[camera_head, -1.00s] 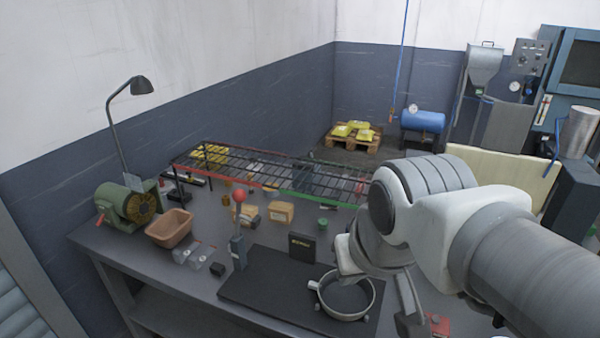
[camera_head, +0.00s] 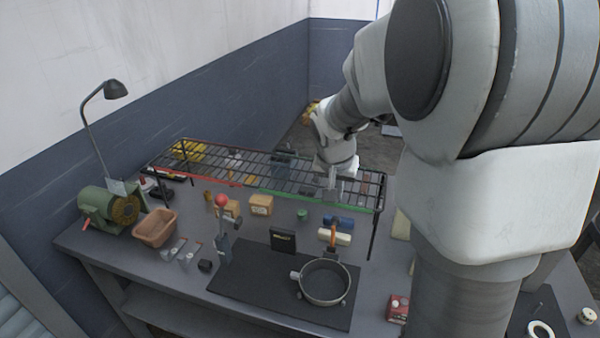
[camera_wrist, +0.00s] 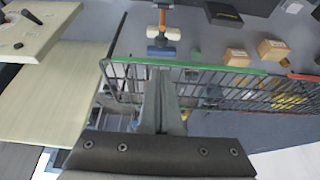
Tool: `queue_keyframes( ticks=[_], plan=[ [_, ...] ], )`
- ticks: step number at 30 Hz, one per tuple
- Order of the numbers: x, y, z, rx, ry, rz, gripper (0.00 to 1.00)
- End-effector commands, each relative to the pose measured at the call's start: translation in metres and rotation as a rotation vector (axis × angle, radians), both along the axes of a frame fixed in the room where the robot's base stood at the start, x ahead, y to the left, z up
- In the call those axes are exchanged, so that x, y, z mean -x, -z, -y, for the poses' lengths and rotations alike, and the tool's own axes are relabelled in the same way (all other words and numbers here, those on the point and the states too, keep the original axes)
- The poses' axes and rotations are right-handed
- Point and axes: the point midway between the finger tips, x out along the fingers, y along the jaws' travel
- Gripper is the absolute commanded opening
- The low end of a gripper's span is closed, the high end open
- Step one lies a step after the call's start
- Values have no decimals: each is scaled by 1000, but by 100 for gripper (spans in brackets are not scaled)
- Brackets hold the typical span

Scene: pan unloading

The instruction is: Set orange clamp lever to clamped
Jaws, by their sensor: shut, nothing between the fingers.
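A small upright orange lever-like piece (camera_head: 332,238) stands at the far rim of the round pan (camera_head: 325,282). It also shows at the top of the wrist view as an orange stem (camera_wrist: 162,18); whether it is set to clamped cannot be told. A blue roller (camera_head: 338,222) and a cream roller (camera_head: 334,237) lie beside it. My gripper (camera_head: 332,190) is over the right end of the wire rack (camera_head: 250,182), beyond the orange piece and apart from it. In the wrist view its fingers (camera_wrist: 160,78) are together and empty.
The pan sits on a black mat (camera_head: 250,290). A red-ball lever (camera_head: 221,201), a black box (camera_head: 283,241) and cardboard boxes (camera_head: 261,205) stand to the left. A red box (camera_head: 398,308) lies at the right. The rack edge is under my gripper.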

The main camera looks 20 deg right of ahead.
Motion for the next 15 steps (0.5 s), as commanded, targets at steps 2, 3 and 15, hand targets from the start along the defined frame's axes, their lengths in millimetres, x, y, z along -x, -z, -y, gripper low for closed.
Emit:
queue_keyframes(
  ticks=[2,3,15],
  plan=[
    [0,0,0,0,0,0,0],
    [0,0,0,0,0,0,0],
    [-8,29,6,0,0,-4,0]
  ],
)
